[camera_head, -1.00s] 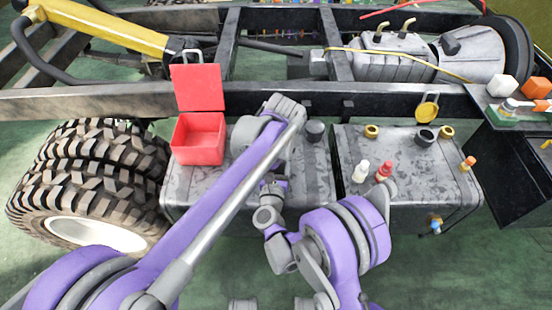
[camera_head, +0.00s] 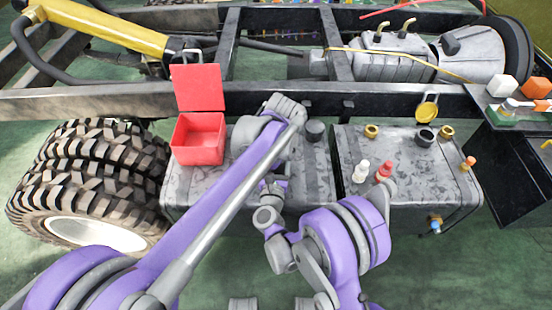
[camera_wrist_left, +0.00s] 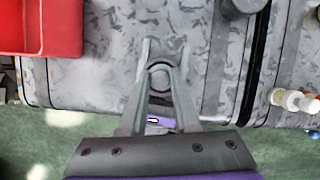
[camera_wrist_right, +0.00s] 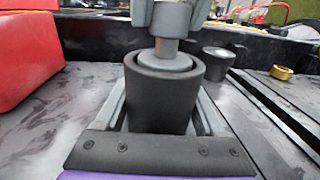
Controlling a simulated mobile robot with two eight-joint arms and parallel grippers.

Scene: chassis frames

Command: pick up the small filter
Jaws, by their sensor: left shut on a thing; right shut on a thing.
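A dark cylinder (camera_wrist_right: 160,98), which looks like the filter, stands upright between the fingers of my right gripper (camera_wrist_right: 165,105). A grey stem (camera_wrist_right: 166,48) rises from its open top; I cannot tell whether it is a separate piece. My left gripper (camera_wrist_left: 160,75) is shut on this grey piece, which shows as a round end (camera_wrist_left: 159,77) in the left wrist view. The left fingers also show above the stem in the right wrist view. In the head view, my arms largely hide the held things. A second dark cylinder (camera_head: 314,130) stands on the tank.
The grey tank tops (camera_head: 345,215) lie below my grippers. An open red box (camera_head: 198,140) stands to the left. A frame rail (camera_head: 100,102) runs behind.

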